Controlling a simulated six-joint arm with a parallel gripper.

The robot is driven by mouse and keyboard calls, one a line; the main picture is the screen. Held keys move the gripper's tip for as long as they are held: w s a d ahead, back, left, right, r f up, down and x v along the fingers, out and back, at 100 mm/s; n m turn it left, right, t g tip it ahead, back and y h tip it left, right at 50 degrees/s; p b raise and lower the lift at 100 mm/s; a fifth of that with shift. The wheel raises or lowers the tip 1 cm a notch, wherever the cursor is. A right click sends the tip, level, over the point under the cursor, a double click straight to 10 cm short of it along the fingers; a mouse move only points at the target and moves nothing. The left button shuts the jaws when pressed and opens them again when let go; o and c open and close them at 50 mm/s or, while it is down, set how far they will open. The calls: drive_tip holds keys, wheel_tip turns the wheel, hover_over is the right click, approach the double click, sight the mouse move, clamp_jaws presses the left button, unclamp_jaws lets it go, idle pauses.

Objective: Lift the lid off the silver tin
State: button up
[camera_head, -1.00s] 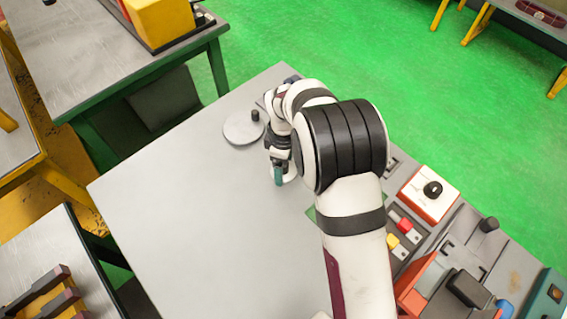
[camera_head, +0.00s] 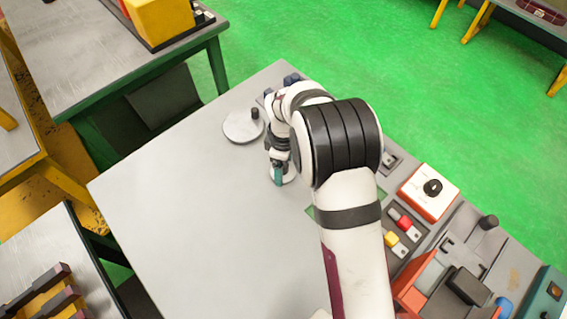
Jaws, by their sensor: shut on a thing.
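My gripper (camera_head: 278,177) is over the far part of the grey table, pointing down, with a teal fingertip showing. It is shut on what looks like the lid of the silver tin, a small pale round shape (camera_head: 290,174) that shows just at the right of the fingers. The gripper and wrist hide most of it. I cannot tell whether the lid is apart from the tin, and the tin's body cannot be made out.
A flat grey disc (camera_head: 238,128) with a dark upright knob lies left of my wrist. A control panel with a white-and-orange dial box (camera_head: 428,193) and red and yellow buttons lines the table's right side. The table's left and front area (camera_head: 190,220) is clear.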

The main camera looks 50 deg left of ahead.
drive_tip(key=shift+f, duration=0.1)
idle(0.3)
drive_tip(key=o, duration=1.2)
drive_tip(key=shift+c, duration=0.2)
drive_tip(key=shift+r, duration=3.55)
